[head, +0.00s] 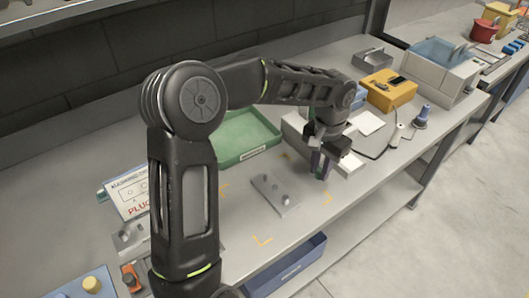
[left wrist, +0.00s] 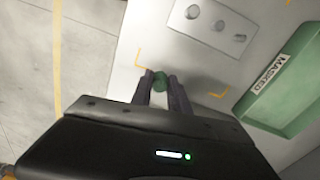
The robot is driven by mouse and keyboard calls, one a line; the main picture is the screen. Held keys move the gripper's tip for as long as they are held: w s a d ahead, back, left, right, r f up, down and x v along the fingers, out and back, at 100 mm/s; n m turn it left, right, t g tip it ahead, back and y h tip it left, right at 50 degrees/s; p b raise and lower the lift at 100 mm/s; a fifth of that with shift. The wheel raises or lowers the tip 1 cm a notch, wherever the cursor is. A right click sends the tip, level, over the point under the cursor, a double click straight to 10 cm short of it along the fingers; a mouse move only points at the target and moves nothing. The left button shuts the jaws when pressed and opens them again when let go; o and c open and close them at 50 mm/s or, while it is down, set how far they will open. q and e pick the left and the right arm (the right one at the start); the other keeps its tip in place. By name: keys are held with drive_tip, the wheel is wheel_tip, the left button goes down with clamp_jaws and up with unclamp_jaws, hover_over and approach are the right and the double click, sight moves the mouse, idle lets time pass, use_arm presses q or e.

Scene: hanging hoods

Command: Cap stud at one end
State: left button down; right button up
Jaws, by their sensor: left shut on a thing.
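A grey metal plate (head: 268,195) with several short studs lies flat on the bench, inside yellow corner marks. In the left wrist view the same plate (left wrist: 208,36) shows at the top, with its studs bare. My left gripper (head: 321,166) is above the bench to the right of the plate, apart from it. It is shut on a small green cap (left wrist: 160,81), which shows between the fingertips in the left wrist view. The cap's underside is hidden. My right gripper is not in view.
A green tray (head: 272,127) stands behind the plate; its label reads MASKED in the left wrist view (left wrist: 270,70). A blue bin (head: 290,272) is below the front edge. A sign (head: 128,193), yellow box (head: 388,98) and white machine (head: 440,72) stand on the bench.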

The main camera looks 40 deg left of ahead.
use_arm(q)
drive_tip(key=s+a+r+m, duration=0.1)
drive_tip(key=s+a, duration=0.1)
drive_tip(key=a, duration=0.2)
drive_tip(key=s+a+r+m, duration=0.1)
drive_tip(key=s+a+m, duration=0.1)
drive_tip(key=s+a, duration=0.1)
drive_tip(key=s+a+r+m, duration=0.1)
drive_tip(key=s+a, duration=0.1)
drive_tip(key=a, duration=0.4)
drive_tip(key=shift+s+r+m+b, duration=0.15)
drive_tip(key=shift+m+b, duration=0.15)
drive_tip(key=shift+m, duration=0.1)
drive_tip(key=shift+d, duration=0.1)
drive_tip(key=shift+f+b, duration=1.85)
drive_tip(key=shift+f, duration=0.4)
drive_tip(key=shift+f+b, duration=0.85)
drive_tip(key=shift+f, duration=0.7)
